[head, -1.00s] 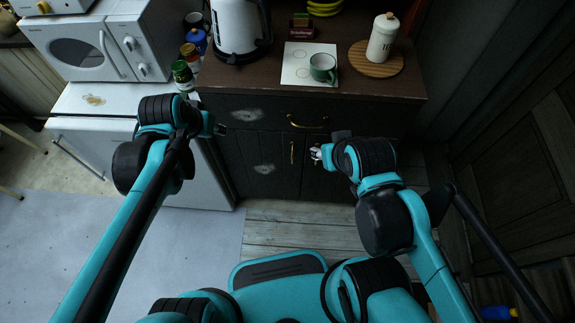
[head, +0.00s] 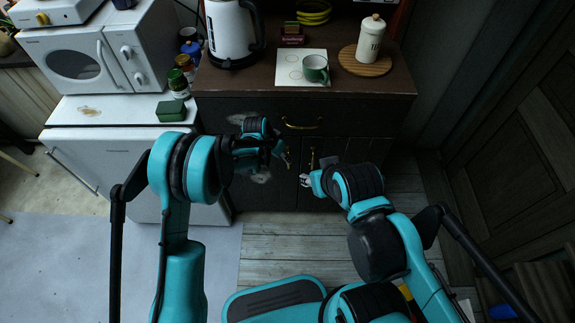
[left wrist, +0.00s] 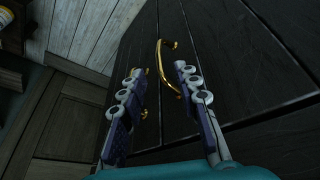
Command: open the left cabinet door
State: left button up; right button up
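The dark left cabinet door (head: 262,190) is below the drawer and looks shut. My left gripper (head: 286,155) is in front of it, close to its gold upright handle. In the left wrist view, this handle (left wrist: 169,45) lies ahead of and between the two parted fingers of my left gripper (left wrist: 162,75); I cannot tell whether they touch it. In the head view the handle is mostly hidden by the gripper. My right gripper (head: 305,180) is in front of the right door, just below another gold handle (head: 312,158); its finger opening is too small to tell.
A gold drawer handle (head: 302,125) sits above the doors. The countertop (head: 235,85) holds a white kettle (head: 232,30), a green mug (head: 315,69) and a white canister (head: 370,38). A white fridge (head: 110,155) stands left. Floorboards (head: 290,240) in front are clear.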

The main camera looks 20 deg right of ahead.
pick_arm(q)
jog(key=b+x, duration=0.2)
jog(key=x, duration=0.5)
jog(key=shift+w+f+b, duration=0.1)
jog(key=shift+f+b, duration=0.1)
jog(key=shift+b, duration=0.2)
jog(key=shift+c, duration=0.3)
grip_shut()
